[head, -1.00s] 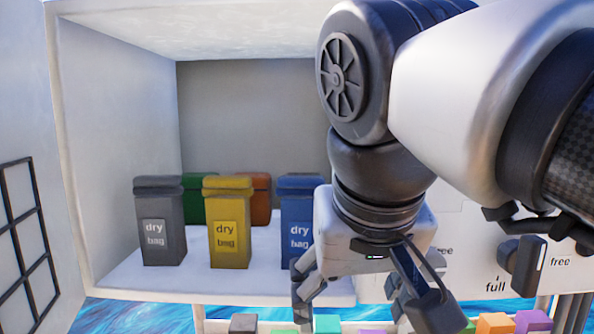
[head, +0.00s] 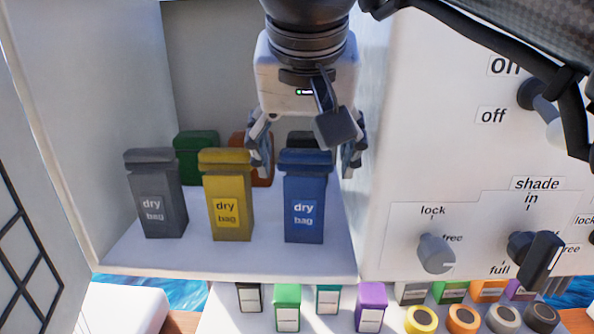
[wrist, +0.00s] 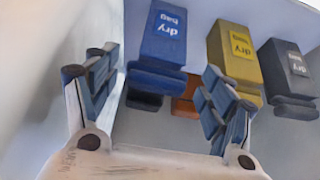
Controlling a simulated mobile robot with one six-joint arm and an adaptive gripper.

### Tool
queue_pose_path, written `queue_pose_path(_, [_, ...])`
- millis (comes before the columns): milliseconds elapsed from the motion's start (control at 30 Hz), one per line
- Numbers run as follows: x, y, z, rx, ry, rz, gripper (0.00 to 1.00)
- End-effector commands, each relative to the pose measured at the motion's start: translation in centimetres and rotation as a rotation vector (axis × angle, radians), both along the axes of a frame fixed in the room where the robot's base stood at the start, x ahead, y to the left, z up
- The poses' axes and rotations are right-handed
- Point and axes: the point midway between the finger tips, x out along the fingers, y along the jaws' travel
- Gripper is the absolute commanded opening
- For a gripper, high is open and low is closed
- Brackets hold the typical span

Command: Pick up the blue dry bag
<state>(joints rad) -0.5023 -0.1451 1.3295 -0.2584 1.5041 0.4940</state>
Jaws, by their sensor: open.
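The blue dry bag (head: 304,205) stands upright at the right front of the white shelf, its label facing out. It also shows in the wrist view (wrist: 157,45), upside down, near the top and between the lines of the two fingers. My gripper (head: 306,158) is open and empty. In the head view its fingers appear on either side of the blue bag's lid, one left and one right. In the wrist view the gripper (wrist: 155,78) shows its fingers spread wide. I cannot tell whether either finger touches the bag.
A yellow bag (head: 228,195) stands just left of the blue one, with a grey bag (head: 155,195) farther left. Green (head: 196,158), orange (head: 262,175) and black (head: 300,138) bags stand behind. A knob panel (head: 430,150) adjoins on the right. Small boxes (head: 288,308) sit below.

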Motion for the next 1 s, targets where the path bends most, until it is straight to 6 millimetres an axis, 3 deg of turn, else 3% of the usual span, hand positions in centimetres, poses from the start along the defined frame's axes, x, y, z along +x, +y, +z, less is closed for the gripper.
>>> queue_pose_path(333, [1.6,-0.1,-2.8,0.0,0.0,-0.001,0.76])
queue_pose_path(633, [3.7,-0.2,-6.6,0.001,0.001,0.0,0.76])
queue_pose_path(933, [4.0,-0.1,-7.0,0.002,-0.002,0.0,0.76])
queue_pose_path(1000, [4.0,-0.1,-6.9,0.002,-0.002,0.0,0.72])
